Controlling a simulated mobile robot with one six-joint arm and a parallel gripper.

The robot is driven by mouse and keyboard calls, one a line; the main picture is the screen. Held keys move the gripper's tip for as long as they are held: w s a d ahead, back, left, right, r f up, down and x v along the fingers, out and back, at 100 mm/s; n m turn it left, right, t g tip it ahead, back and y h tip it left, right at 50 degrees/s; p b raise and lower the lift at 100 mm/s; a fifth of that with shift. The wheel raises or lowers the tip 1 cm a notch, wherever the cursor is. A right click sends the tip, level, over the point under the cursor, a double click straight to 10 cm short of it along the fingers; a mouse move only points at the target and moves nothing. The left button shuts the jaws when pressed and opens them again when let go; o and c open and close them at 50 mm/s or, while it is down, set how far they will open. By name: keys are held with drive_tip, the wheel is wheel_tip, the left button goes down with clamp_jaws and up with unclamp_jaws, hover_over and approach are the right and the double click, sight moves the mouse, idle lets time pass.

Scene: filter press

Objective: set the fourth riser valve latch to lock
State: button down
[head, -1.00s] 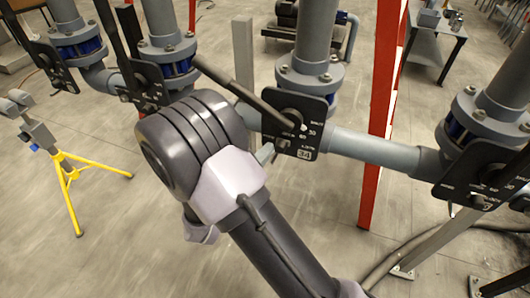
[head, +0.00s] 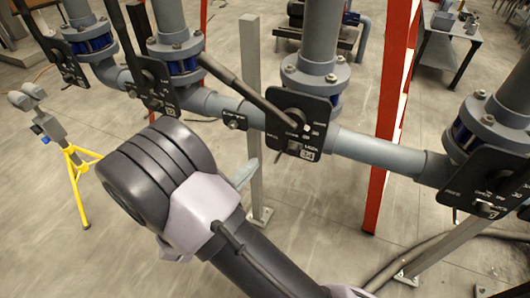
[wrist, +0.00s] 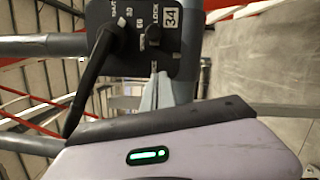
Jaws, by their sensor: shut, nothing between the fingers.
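A black valve plate (head: 297,125) marked 34 is on the riser pipe right of the middle. Its long black lever (head: 238,87) slants up and left. The plate also shows in the wrist view (wrist: 172,66), with the word LOCK beside a small dark latch knob (wrist: 152,36).
Similar valve plates are at the right (head: 488,184) and left (head: 155,85). A grey horizontal pipe (head: 375,152) joins the risers. A grey post (head: 251,110) and a red upright (head: 391,120) stand behind. A yellow tripod (head: 76,175) stands at the left.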

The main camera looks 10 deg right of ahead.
drive_tip(key=v, duration=0.4)
drive_tip(key=shift+w+f, duration=0.1)
drive_tip(key=shift+w, duration=0.05)
drive_tip(key=s+d+r+m+g+y, duration=0.3)
drive_tip(key=s+d+r+m+g, duration=0.15)
drive_tip(key=s+d+g, duration=0.25)
drive_tip(key=s+d+r+m+g+y, duration=0.3)
drive_tip(key=s+d+m+g, duration=0.3)
drive_tip(key=s+d, duration=0.15)
drive_tip(key=s+a+r+m+t+y, duration=0.3)
drive_tip(key=a+r+m+t+y, duration=0.2)
drive_tip(key=y, duration=0.5)
wheel_tip(320, 180, up, 2)
drive_tip(key=a+t, duration=0.1)
drive_tip(key=a, duration=0.2)
drive_tip(key=shift+t, duration=0.4)
